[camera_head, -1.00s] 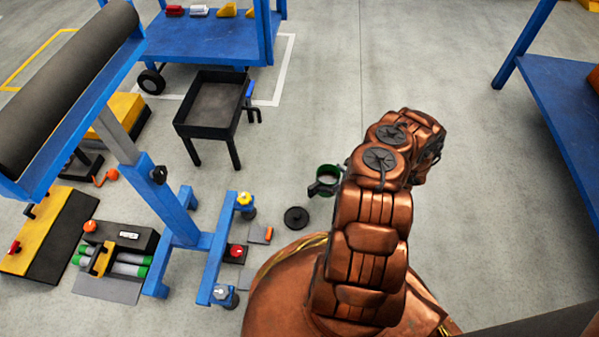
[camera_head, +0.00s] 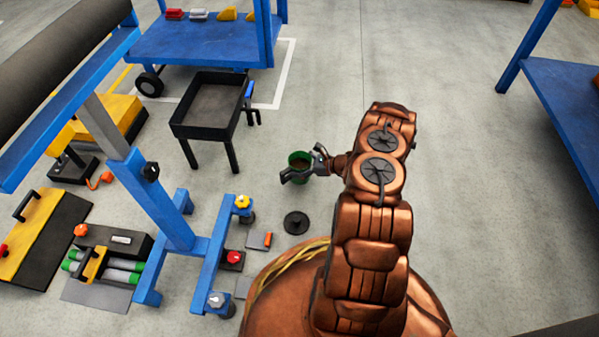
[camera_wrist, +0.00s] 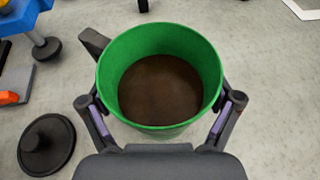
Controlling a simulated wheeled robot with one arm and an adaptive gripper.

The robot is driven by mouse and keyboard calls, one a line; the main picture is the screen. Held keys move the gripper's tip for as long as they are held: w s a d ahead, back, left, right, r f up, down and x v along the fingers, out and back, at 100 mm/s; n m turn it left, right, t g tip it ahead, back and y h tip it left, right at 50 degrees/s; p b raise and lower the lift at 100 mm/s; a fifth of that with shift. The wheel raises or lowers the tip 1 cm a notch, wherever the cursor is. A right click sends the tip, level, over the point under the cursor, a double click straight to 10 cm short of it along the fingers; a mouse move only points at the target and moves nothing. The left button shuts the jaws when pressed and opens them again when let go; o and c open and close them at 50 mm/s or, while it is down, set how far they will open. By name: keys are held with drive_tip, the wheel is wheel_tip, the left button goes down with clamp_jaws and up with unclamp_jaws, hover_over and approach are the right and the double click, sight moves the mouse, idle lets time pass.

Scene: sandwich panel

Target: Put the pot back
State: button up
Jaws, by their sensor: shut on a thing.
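The pot is a green, open-topped can (camera_wrist: 160,118) with a brown inside. In the wrist view it sits upright between the two fingers of my gripper (camera_wrist: 160,112), which press on its sides. In the head view the pot (camera_head: 299,157) shows at the end of my gripper (camera_head: 302,167), right of the black tray stand, and appears held above the floor. A dark handle-like piece (camera_wrist: 93,42) juts from its upper left in the wrist view. A round black lid with a knob (camera_head: 296,222) lies on the floor below; it also shows in the wrist view (camera_wrist: 46,146).
A black tray stand on legs (camera_head: 235,128) is left of the pot. A blue adjustable stand (camera_head: 205,263) with knobs is lower left. A blue cart (camera_head: 200,45) is behind, and a blue table (camera_head: 565,105) is at right. Bare floor lies between.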

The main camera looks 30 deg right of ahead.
drive_tip(key=shift+f+b, duration=0.7)
drive_tip(key=shift+f, duration=0.85)
drive_tip(key=shift+f, duration=0.15)
drive_tip(key=o, duration=1.5)
drive_tip(key=shift+s, duration=0.1)
drive_tip(key=shift+o, duration=0.2)
